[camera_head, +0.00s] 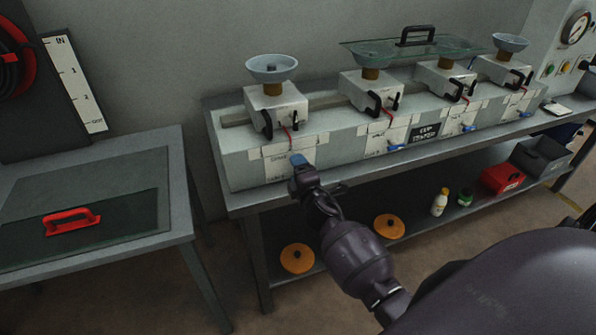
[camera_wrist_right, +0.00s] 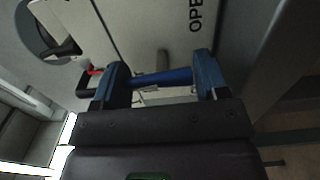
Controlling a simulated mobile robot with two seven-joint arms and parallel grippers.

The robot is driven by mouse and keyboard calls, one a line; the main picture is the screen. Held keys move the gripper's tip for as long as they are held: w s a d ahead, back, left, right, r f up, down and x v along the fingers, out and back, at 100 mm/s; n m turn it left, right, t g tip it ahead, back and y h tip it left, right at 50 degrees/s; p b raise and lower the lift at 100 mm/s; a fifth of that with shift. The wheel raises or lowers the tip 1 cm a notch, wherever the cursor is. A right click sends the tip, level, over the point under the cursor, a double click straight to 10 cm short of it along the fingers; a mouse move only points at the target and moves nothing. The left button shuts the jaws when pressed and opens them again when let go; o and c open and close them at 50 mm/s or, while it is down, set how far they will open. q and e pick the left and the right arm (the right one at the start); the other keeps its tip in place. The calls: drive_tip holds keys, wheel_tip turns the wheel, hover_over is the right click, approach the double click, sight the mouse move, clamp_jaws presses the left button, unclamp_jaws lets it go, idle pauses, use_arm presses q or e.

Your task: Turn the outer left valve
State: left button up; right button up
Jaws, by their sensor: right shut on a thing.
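The outer left valve has a blue handle (camera_head: 298,159) on the front of the long grey bench box, under the leftmost unit with a dish on top. My right gripper (camera_head: 300,172) reaches up to it from below and covers part of it. In the right wrist view the blue handle (camera_wrist_right: 164,78) lies crosswise between the two fingers of my right gripper (camera_wrist_right: 161,82), which is shut on it. The valve's body is mostly hidden. My left gripper is not in view.
More units with blue valve handles (camera_head: 396,148) stand to the right along the bench. A glass plate with a black handle (camera_head: 415,37) rests across the middle dishes. Orange discs (camera_head: 297,258) lie on the lower shelf. A side table (camera_head: 150,235) with a red handle (camera_head: 71,221) stands left.

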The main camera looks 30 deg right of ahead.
drive_tip(key=o, duration=0.9)
drive_tip(key=shift+s, duration=0.1)
drive_tip(key=v, duration=1)
drive_tip(key=shift+s, duration=0.35)
